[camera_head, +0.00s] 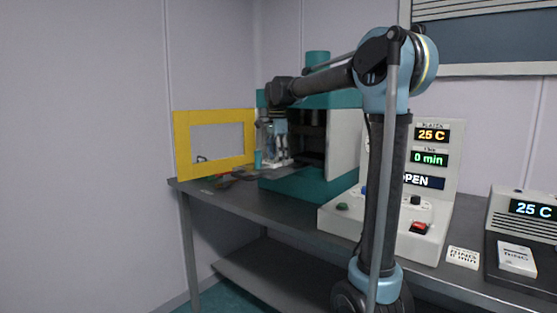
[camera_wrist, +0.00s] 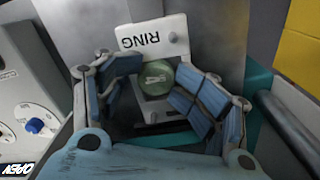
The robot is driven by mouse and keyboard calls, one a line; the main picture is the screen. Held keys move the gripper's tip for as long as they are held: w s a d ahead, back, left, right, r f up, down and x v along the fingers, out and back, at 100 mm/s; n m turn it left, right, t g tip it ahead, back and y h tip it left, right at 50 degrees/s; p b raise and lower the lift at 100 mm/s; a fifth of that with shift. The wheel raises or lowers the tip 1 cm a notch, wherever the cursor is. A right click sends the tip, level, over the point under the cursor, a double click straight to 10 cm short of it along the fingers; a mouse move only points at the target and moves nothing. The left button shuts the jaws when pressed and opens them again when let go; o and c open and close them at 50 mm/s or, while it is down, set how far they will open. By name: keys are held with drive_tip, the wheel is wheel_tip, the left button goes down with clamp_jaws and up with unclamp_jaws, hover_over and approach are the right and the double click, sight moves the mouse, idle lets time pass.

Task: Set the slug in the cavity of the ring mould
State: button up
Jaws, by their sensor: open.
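In the wrist view a round olive-green piece (camera_wrist: 155,77), which looks like the slug, lies between the fingers of my gripper (camera_wrist: 160,75). The fingers are spread on either side of it, and the gripper is open. A pale metal block (camera_wrist: 158,117), perhaps part of the ring mould, shows just below it, partly hidden. I cannot tell whether the slug sits inside a cavity. A white plate marked RING (camera_wrist: 152,36) stands just beyond. In the head view my gripper (camera_head: 279,150) is small, at the front of the press opening; the slug cannot be made out there.
The teal press (camera_head: 305,186) stands on the dark bench (camera_head: 250,203), its yellow-framed door (camera_head: 182,150) swung out left. A control panel (camera_head: 345,221) reads 25 C, 0 min and OPEN. A second 25 C unit (camera_head: 517,228) and a RING card (camera_head: 517,258) are at right.

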drive_tip(key=shift+s+r, duration=0.2)
drive_tip(key=shift+s, duration=0.05)
drive_tip(key=shift+r, duration=0.15)
wheel_tip(320, 180, up, 12)
drive_tip(key=shift+r, duration=0.25)
idle(0.4)
drive_tip(key=shift+d, duration=0.1)
